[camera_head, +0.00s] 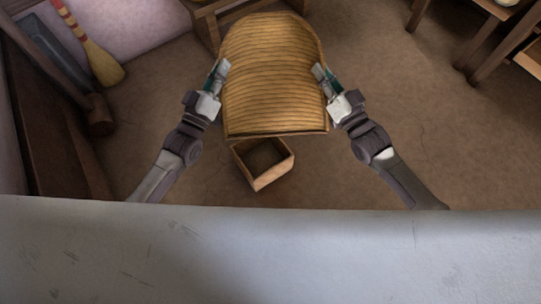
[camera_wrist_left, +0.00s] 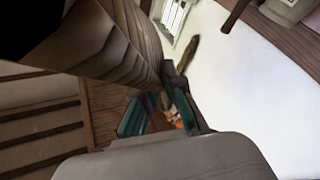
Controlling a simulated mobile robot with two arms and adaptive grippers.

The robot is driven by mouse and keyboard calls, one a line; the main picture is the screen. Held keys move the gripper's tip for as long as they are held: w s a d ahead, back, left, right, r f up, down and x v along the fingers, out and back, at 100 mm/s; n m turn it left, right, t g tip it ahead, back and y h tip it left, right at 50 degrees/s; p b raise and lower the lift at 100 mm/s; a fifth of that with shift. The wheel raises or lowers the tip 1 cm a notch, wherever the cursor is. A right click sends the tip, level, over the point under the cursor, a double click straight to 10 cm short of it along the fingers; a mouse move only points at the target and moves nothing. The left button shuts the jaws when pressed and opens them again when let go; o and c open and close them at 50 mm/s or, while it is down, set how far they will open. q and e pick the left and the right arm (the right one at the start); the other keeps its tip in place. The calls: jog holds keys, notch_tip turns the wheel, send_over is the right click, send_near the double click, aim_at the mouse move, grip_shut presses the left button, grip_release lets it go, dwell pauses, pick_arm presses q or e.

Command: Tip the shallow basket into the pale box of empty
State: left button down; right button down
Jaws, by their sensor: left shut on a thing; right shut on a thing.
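The shallow basket (camera_head: 275,85) is a wide, ribbed straw-coloured scoop in the middle of the head view. My left gripper (camera_head: 221,72) is shut on its left rim and my right gripper (camera_head: 322,74) is shut on its right rim. Its straight near edge lies just beyond the pale box (camera_head: 283,176), an open wooden box on the floor. I cannot tell how high the basket is above the box or how far it tilts. The box's dark interior shows partly, and no contents can be made out. In the left wrist view, the basket's ribbed side (camera_wrist_left: 125,40) shows close by.
A broom (camera_head: 98,60) leans at the left wall near a wooden mallet (camera_head: 99,115). A wooden frame (camera_head: 208,22) stands behind the basket. Wooden furniture (camera_head: 492,40) is at the upper right. A pale surface (camera_head: 270,255) crosses the foreground. Floor on the right is clear.

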pick_arm(q)
jog(key=shift+s+f, duration=0.15)
jog(key=shift+f, duration=0.25)
pick_arm(e)
jog(key=shift+a+f, duration=0.15)
jog(key=shift+a, duration=0.05)
jog(key=shift+w+f+m+g+h, duration=0.3)
jog(key=shift+w+m+g+h, duration=0.1)
jog(key=shift+w+h, duration=0.1)
pick_arm(q)
jog(key=shift+w+a+f+n+g+y, duration=0.15)
jog(key=shift+w+f+n+g+y, duration=0.2)
jog(key=shift+w+f+g, duration=0.4)
pick_arm(e)
jog(key=shift+a+f, duration=0.1)
jog(key=shift+f, duration=0.1)
pick_arm(q)
jog(key=shift+s+r, duration=0.15)
jog(key=shift+s, duration=0.05)
pick_arm(e)
jog(key=shift+w, duration=0.1)
